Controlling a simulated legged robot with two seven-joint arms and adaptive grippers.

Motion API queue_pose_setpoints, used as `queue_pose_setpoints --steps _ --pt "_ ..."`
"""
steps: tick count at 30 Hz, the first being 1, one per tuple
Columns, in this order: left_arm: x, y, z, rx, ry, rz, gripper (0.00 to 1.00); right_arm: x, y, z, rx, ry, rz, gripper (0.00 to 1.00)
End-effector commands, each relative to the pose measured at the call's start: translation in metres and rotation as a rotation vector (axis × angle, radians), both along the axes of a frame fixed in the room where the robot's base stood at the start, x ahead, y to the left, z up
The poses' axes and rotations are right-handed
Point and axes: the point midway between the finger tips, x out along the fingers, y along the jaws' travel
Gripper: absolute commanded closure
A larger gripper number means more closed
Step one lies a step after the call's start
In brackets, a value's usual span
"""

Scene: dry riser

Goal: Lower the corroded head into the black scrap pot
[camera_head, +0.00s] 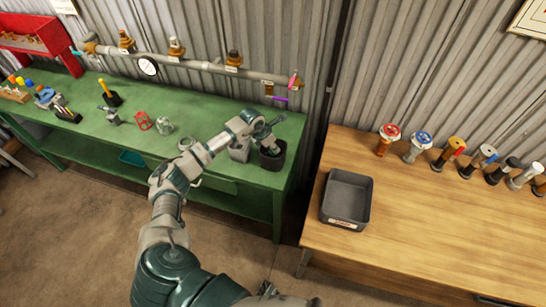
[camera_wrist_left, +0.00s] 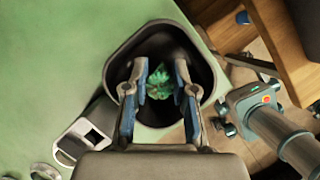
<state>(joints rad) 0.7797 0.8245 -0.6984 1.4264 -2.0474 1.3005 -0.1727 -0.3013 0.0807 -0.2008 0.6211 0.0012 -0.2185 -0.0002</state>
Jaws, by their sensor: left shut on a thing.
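The black scrap pot (camera_head: 272,160) stands on the right end of the green bench. In the left wrist view its dark rim (camera_wrist_left: 203,50) surrounds the fingertips. My left gripper (camera_head: 266,139) is over the pot's mouth, pointing down. In the left wrist view the gripper (camera_wrist_left: 161,85) is shut on the corroded head (camera_wrist_left: 160,73), a green, rough piece between the blue-padded fingers. The head shows against the pot's dark inside; how deep it sits is unclear. The head is hidden in the head view. My right gripper is not in view.
A grey container (camera_head: 239,152) stands just left of the pot. A pipe (camera_head: 205,66) with several fittings runs along the wall behind the green bench (camera_head: 212,112). A wooden table (camera_head: 420,220) at right holds a dark tray (camera_head: 333,207) and several valve heads.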

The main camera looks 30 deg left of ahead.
Motion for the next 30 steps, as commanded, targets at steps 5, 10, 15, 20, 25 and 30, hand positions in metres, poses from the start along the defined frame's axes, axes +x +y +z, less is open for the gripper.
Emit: queue_pose_setpoints --steps 5,10,15,20,25,30 --pt "0.000 0.000 0.000 0.000 -0.001 0.000 1.00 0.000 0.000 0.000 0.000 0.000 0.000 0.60" --pt "0.000 0.000 -0.001 0.000 -0.001 0.000 1.00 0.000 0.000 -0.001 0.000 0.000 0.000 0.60" --pt "0.000 0.000 -0.003 0.000 -0.001 0.000 1.00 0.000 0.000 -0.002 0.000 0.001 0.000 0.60" --pt "0.000 0.000 -0.006 0.000 -0.001 0.000 1.00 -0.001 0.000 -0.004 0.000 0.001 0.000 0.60" --pt "0.000 0.000 -0.008 0.000 -0.001 0.000 1.00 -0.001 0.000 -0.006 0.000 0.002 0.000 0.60" --pt "0.000 0.000 -0.011 0.000 -0.001 0.000 1.00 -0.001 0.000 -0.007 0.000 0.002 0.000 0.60"
